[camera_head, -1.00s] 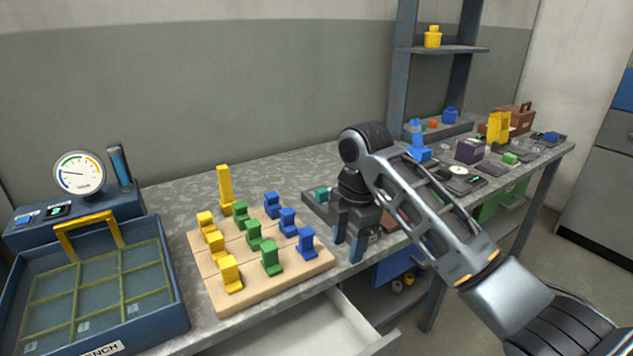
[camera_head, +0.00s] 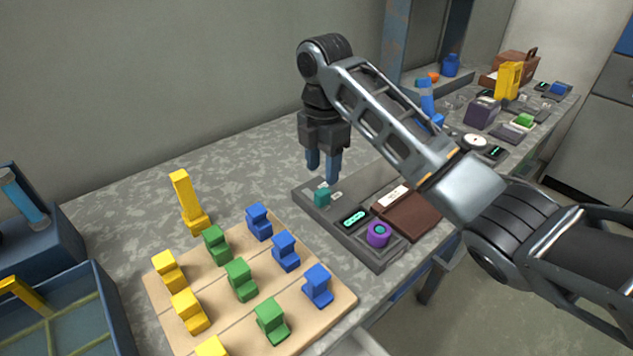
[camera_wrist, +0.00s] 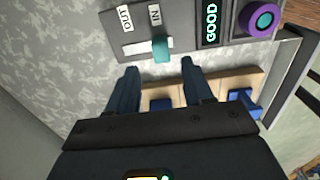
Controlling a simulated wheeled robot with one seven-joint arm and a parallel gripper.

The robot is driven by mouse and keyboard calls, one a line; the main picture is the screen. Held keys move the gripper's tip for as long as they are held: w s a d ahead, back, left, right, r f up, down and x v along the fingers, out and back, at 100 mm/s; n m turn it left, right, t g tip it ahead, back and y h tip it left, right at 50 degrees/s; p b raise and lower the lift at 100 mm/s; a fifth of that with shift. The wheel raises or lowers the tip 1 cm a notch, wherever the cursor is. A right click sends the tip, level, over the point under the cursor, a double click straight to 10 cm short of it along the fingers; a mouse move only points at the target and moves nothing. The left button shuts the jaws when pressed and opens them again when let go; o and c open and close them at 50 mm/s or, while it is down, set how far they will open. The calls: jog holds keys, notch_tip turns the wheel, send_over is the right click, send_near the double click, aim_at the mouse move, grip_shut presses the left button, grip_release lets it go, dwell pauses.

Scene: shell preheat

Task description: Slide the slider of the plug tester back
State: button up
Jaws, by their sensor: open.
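The plug tester (camera_head: 337,226) is a dark grey box on the bench with a teal slider (camera_head: 322,196), a green-lit display and a purple ring. In the wrist view the slider (camera_wrist: 161,50) is at the end of its pale slot beside the "IN" label, with "OUT" farther left; the display (camera_wrist: 209,24) reads "GOOD". My gripper (camera_head: 322,174) points down, open and empty, just above the slider in the head view. In the wrist view its fingertips (camera_wrist: 159,70) lie either side of the slider's line, apparently short of it. I see no contact.
A wooden board (camera_head: 332,298) with yellow, green and blue pieces stands close to the tester. A yellow piece (camera_head: 186,203) stands behind the board. A brown box (camera_head: 412,214) adjoins the tester's right side. Bench behind the tester is clear.

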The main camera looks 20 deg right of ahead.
aim_at(322, 191)
notch_tip(322, 191, down, 7)
jog(key=shift+f, duration=0.15)
jog(key=shift+s, duration=0.1)
jog(key=shift+c, duration=0.5)
grip_shut()
